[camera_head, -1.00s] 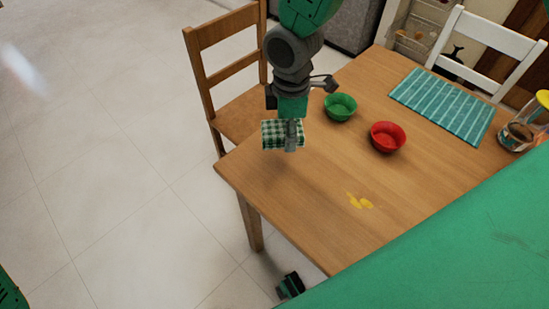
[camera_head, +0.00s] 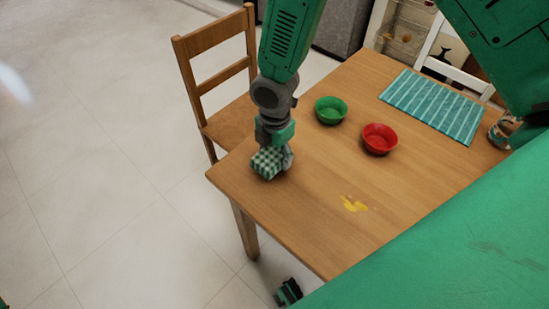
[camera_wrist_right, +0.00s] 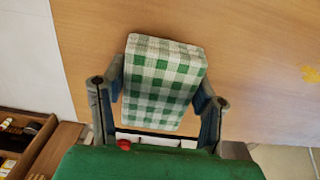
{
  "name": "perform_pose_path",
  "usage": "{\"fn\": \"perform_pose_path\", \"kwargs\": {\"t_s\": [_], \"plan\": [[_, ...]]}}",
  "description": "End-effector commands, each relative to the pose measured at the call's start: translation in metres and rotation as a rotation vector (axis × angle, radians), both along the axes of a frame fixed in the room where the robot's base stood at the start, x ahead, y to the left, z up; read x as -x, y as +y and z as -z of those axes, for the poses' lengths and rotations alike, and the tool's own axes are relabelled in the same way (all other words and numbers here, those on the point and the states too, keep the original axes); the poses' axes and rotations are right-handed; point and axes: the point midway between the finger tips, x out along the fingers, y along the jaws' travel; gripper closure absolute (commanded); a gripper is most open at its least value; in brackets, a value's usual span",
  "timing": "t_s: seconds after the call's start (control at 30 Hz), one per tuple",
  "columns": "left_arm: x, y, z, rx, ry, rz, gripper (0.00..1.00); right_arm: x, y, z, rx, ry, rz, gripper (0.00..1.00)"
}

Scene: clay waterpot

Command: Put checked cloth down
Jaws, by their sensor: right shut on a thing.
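The checked cloth (camera_head: 266,163) is a green-and-white folded block at the left end of the wooden table (camera_head: 300,225). My right gripper (camera_head: 279,158) is shut on it from above, and the cloth looks low over the tabletop or touching it; I cannot tell which. In the right wrist view the cloth (camera_wrist_right: 160,82) sits between the two fingers of my right gripper (camera_wrist_right: 162,95), with wood behind it.
A green bowl (camera_head: 331,110) and a red bowl (camera_head: 380,139) stand right of the gripper. A yellow spill (camera_head: 353,204) marks the table. A striped teal placemat (camera_head: 435,106) lies at the back. A wooden chair (camera_head: 215,75) stands at the left edge. The table's front middle is clear.

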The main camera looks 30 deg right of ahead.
Motion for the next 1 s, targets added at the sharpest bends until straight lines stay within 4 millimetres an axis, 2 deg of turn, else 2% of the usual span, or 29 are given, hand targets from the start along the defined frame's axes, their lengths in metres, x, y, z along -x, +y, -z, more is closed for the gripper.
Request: {"fn": "perform_pose_path", "kwargs": {"t_s": [0.03,0.1,0.5,0.53,0.57,0.6,0.87,1.0], "plan": [[0.000,0.000,0.002,0.000,0.000,0.000,0.00,0.001,0.000,0.011,0.001,0.004,0.000,0.73],[0.000,0.000,0.003,0.000,0.000,0.000,0.00,0.000,0.000,0.019,0.002,0.003,0.000,0.73],[0.000,0.000,0.004,0.000,0.000,0.000,0.00,0.000,0.000,0.024,0.000,0.001,0.001,0.73],[0.000,0.000,0.004,0.000,0.000,0.000,0.00,0.000,0.000,0.024,0.000,0.001,0.001,0.40],[0.000,0.000,0.004,0.000,0.000,0.000,0.00,0.000,0.000,0.024,0.000,0.001,0.001,0.29],[0.000,0.000,0.004,0.000,0.000,0.000,0.00,0.000,0.000,0.024,0.000,0.001,0.001,0.26],[0.000,0.000,0.004,0.000,0.000,0.000,0.00,0.000,0.000,0.023,0.000,0.001,0.001,0.26],[0.000,0.000,0.002,0.000,0.000,0.000,0.00,0.000,0.000,0.015,0.000,0.000,0.002,0.26]]}}
